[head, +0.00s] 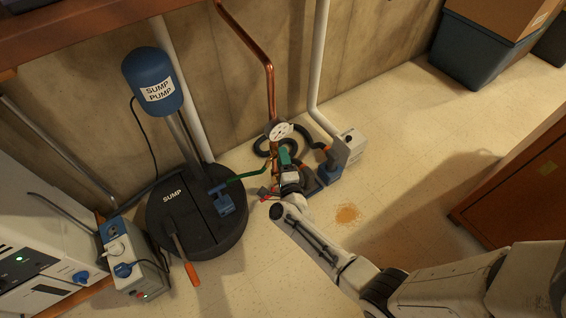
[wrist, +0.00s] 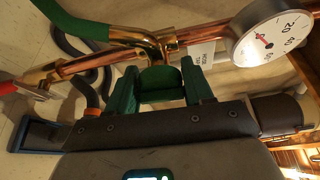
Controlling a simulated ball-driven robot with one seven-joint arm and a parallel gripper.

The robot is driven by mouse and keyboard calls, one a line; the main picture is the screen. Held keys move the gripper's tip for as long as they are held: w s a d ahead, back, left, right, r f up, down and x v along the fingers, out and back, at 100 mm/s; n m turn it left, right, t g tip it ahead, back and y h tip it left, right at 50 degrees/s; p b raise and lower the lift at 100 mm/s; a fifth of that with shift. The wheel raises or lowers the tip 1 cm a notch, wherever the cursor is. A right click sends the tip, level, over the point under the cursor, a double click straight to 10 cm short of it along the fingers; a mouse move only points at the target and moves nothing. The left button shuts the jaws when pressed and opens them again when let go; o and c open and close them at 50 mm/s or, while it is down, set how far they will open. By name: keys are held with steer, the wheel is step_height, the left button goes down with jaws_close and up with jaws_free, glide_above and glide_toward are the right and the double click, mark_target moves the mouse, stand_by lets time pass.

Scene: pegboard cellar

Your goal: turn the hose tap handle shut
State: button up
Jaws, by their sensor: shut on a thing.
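The brass hose tap (wrist: 150,48) sits on a copper pipe in the wrist view, with a green hose (wrist: 70,20) running from it to the upper left. Its green handle (wrist: 160,84) lies between the two green fingers of my gripper (wrist: 160,76), which is shut on it. A white tag, partly hidden, hangs behind the right finger. In the head view my gripper (head: 287,163) is at the foot of the copper pipe and hides most of the tap. The handle's exact turn is hard to tell.
A round pressure gauge (wrist: 268,30) is close on the right of the tap. A red lever (wrist: 30,92) is on the pipe at left. The black sump lid (head: 185,230) and blue sump pump (head: 152,80) stand left. Open floor with a brown stain (head: 347,213) lies right.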

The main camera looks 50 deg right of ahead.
steer(key=shift+n+t, duration=0.3)
steer(key=shift+n, duration=0.3)
steer(key=o, duration=1)
steer(key=shift+s+a, duration=0.1)
steer(key=p+v, duration=0.3)
steer(key=v, duration=0.7)
steer(key=shift+s+a, duration=0.2)
steer(key=shift+a, duration=0.1)
